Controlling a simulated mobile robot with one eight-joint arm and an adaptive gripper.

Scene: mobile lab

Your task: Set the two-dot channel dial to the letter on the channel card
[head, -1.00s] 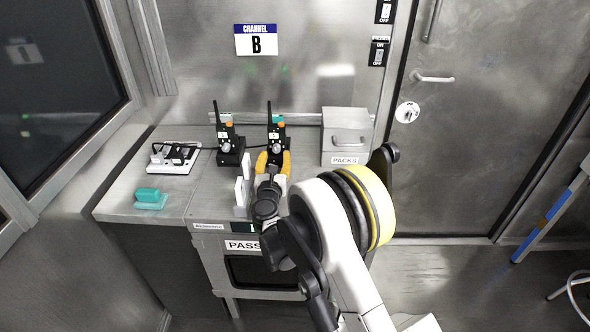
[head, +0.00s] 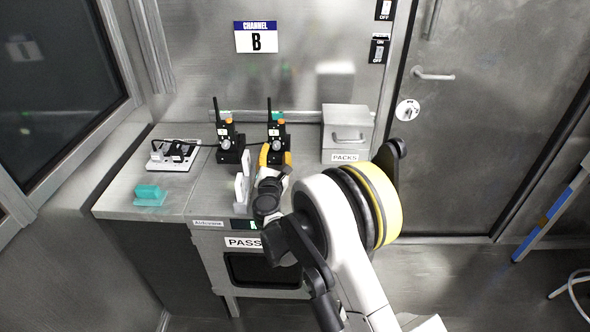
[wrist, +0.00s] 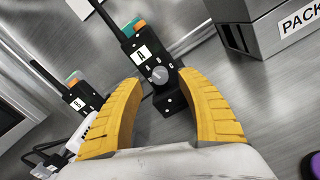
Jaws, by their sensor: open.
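The channel card (head: 256,38) on the back wall reads "B". Two black radios with antennas stand upright on the counter, the left radio (head: 226,138) and the right radio (head: 275,143). In the wrist view the right radio (wrist: 142,33) has a white label, small letters and a grey dial (wrist: 163,77). Dots on it and the dial's setting are too small to tell. My gripper (wrist: 160,80) is open, its yellow fingers on either side of the dial, with no clear contact. The left radio also shows in the wrist view (wrist: 73,92).
A grey box (head: 346,128) labelled "PACKS" stands right of the radios. A white upright rack (head: 241,190) stands close by my gripper's left. A power strip (head: 172,154) and a teal block (head: 149,192) lie on the left counter.

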